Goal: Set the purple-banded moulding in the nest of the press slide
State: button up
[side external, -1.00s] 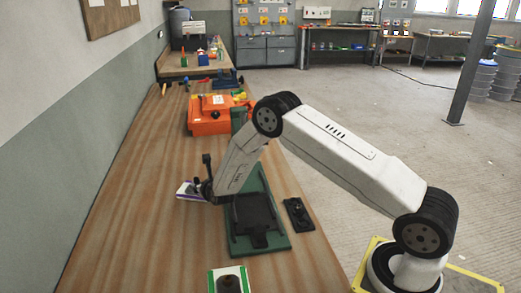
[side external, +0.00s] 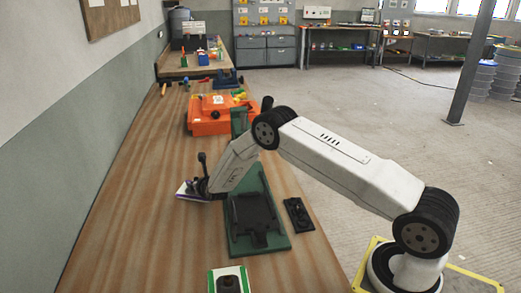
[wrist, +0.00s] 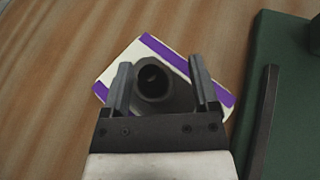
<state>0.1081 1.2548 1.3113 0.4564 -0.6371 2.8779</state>
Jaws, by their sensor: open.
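The purple-banded moulding (side external: 185,190) lies on the wooden bench, left of the press. In the wrist view it is a cream plate (wrist: 130,55) with purple bands along two edges and a dark round hollow boss (wrist: 153,82) in the middle, turned at an angle. My gripper (wrist: 160,75) is open, with one finger on each side of the boss; gaps show between the boss and the fingers. In the side view my gripper (side external: 201,186) is low over the moulding and partly hides it. The press slide (side external: 254,214) is a dark plate on a green base (side external: 279,240).
A green-banded moulding (side external: 211,283) lies at the near edge of the bench. A small black part (side external: 299,214) lies right of the press. An orange case (side external: 205,125) stands behind. The green base (wrist: 262,60) is close on the right in the wrist view. Bare bench lies to the left.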

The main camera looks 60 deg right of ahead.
grip_shut()
jog(key=shift+r, duration=0.15)
jog(key=shift+r, duration=1)
jog(key=s+a+r, duration=0.2)
jog(key=s+r, duration=0.8)
jog(key=s, duration=0.3)
jog(key=shift+s+r, duration=0.4)
